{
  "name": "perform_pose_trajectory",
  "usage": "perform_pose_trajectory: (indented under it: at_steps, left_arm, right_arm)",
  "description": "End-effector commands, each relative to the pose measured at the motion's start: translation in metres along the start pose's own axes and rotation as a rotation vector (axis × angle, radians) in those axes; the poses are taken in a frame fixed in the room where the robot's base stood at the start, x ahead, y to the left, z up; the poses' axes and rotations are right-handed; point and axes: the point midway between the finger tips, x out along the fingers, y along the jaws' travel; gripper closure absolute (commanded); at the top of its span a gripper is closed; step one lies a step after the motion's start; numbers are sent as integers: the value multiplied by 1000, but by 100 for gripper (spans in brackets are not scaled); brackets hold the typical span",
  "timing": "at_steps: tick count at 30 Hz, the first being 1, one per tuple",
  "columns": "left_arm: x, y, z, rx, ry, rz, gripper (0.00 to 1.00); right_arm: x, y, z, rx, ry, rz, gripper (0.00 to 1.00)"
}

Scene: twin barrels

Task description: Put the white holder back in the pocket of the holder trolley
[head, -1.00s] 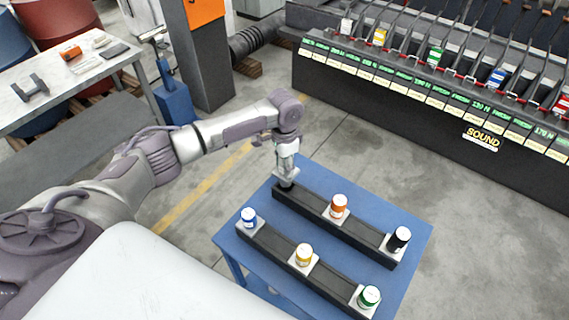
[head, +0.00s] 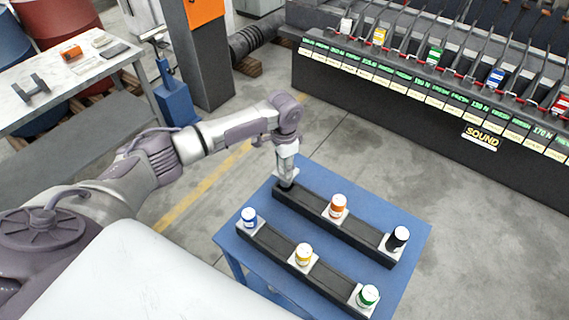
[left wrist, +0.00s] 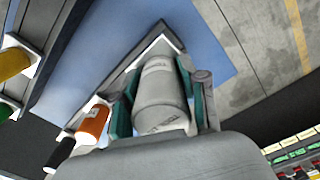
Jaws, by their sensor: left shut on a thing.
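The blue holder trolley (head: 330,183) carries two black rails with holders in them. My left gripper (head: 286,180) points down at the left end of the back rail (head: 305,206). In the left wrist view, its fingers (left wrist: 158,92) are shut around the white holder (left wrist: 158,108), a pale cylinder with a small label. White base edges show beyond the cylinder, at the end of the black rail. The holder's underside is hidden, so I cannot tell whether it rests fully in the pocket. In the head view the gripper mostly hides it. My right gripper is out of view.
The back rail also holds an orange holder (head: 338,207) and a black one (head: 397,239). The front rail holds blue (head: 249,217), yellow (head: 303,255) and green (head: 367,296) holders. A dark rack (head: 430,95) stands behind; a workbench (head: 60,88) stands left.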

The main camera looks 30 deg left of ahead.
Motion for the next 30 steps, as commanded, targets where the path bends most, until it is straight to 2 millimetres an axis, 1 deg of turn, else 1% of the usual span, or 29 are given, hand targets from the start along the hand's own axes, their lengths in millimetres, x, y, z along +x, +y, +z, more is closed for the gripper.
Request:
perform_pose_trajectory:
  at_steps: [1, 5, 17, 30]
  left_arm:
    - [-3, 0, -1, 0, 3, 0, 100]
    - [-2, 0, -1, 0, 3, 0, 100]
    - [-1, 0, -1, 0, 3, 0, 100]
    - [8, -1, -1, -1, 3, 0, 100]
  right_arm:
    - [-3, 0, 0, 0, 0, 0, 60]
    - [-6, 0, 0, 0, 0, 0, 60]
    - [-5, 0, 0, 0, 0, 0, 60]
    - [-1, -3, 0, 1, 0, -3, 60]
